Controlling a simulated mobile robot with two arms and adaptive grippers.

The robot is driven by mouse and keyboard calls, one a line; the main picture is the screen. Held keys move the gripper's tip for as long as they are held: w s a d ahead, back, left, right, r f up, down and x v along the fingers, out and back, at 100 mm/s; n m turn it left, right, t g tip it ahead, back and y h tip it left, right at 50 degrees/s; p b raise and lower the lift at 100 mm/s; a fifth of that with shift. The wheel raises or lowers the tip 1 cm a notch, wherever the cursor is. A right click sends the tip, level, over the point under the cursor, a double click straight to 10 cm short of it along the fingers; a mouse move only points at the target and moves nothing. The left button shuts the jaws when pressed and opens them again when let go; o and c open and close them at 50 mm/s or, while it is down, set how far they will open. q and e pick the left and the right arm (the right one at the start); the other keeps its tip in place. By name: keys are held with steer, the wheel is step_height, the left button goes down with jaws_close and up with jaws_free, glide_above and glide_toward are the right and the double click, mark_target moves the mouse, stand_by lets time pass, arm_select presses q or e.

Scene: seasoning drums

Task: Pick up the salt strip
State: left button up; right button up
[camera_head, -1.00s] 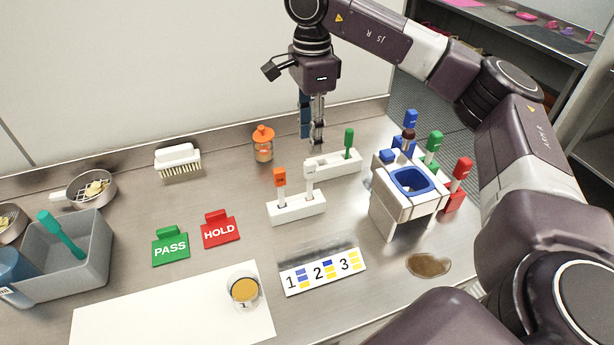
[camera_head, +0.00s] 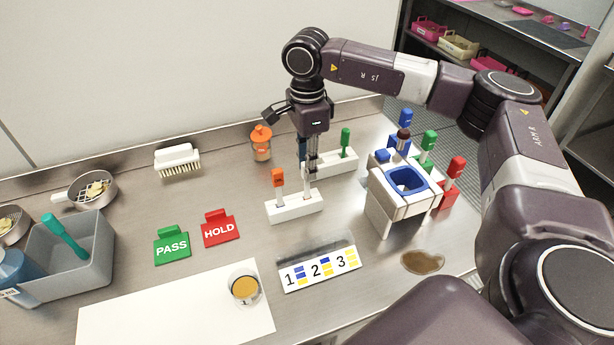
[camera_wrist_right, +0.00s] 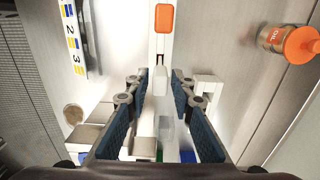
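A white-topped strip stands in the front white holder (camera_head: 296,208), beside an orange-topped strip (camera_head: 278,178). No readable label shows which strip is the salt one. My right gripper (camera_head: 311,170) points down over the white-topped strip and mostly hides it in the head view. In the right wrist view the fingers of my right gripper (camera_wrist_right: 160,82) are apart, with the white top (camera_wrist_right: 160,78) between them; contact cannot be told. The orange top (camera_wrist_right: 164,18) lies beyond the fingertips. My left gripper is not in view.
A rear white holder with a green-topped strip (camera_head: 345,142) stands close behind my right gripper. A white rack with a blue opening (camera_head: 407,180) is to the right. An orange-capped jar (camera_head: 261,143) stands at the back. A numbered card (camera_head: 320,270) lies in front.

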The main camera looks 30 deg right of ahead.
steer(key=c, duration=0.4)
steer(key=shift+r, duration=0.1)
steer(key=shift+c, duration=0.2)
